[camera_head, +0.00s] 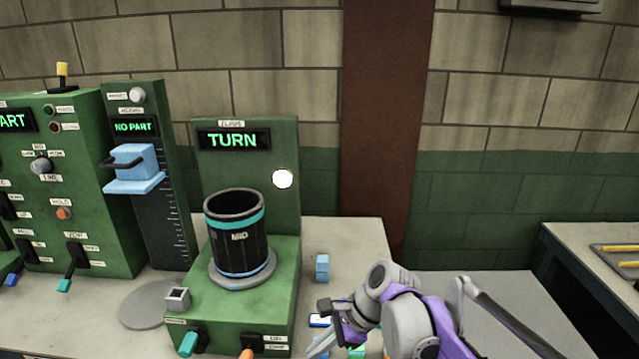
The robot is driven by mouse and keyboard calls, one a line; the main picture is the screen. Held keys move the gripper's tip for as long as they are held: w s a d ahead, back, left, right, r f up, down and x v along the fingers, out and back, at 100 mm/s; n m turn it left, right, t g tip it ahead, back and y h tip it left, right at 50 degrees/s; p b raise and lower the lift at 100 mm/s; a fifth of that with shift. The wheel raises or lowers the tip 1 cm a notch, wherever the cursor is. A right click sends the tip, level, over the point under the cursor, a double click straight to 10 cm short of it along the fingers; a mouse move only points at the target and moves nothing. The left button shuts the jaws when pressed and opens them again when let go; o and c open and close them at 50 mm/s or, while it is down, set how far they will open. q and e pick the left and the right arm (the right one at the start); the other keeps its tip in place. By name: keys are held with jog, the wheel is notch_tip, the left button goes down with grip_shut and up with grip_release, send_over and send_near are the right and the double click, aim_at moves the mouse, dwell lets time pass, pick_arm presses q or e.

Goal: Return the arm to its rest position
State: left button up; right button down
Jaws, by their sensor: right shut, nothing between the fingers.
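My right gripper (325,325) is at the bottom middle, at the end of my grey and purple right arm (400,310) that comes in from the lower right. It is shut and empty. It hangs over the front of the bench, to the right of the green station whose display reads TURN (232,140). Small coloured pieces lie partly hidden under and beside it. My left gripper is not in view.
A black cylinder (238,240) with blue bands stands upright on the station's round plate. A small blue block (322,267) is on the bench (350,240). A green NO PART post (150,200) and a control panel (75,180) stand left. Another table (570,250) is at right.

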jog(key=s+d+f+n+t+h, duration=0.2)
jog(key=s+d+f+n+h, duration=0.1)
jog(key=s+d+f+n, duration=0.2)
jog(key=s+d+f+n+t+h, duration=0.3)
jog(key=s+d+f+n+h, duration=0.1)
jog(key=s+d+n, duration=0.6)
jog(key=s+d, duration=0.3)
jog(key=shift+s+d+f+n, duration=0.3)
jog(key=shift+s+f, duration=0.05)
jog(key=shift+f, duration=0.05)
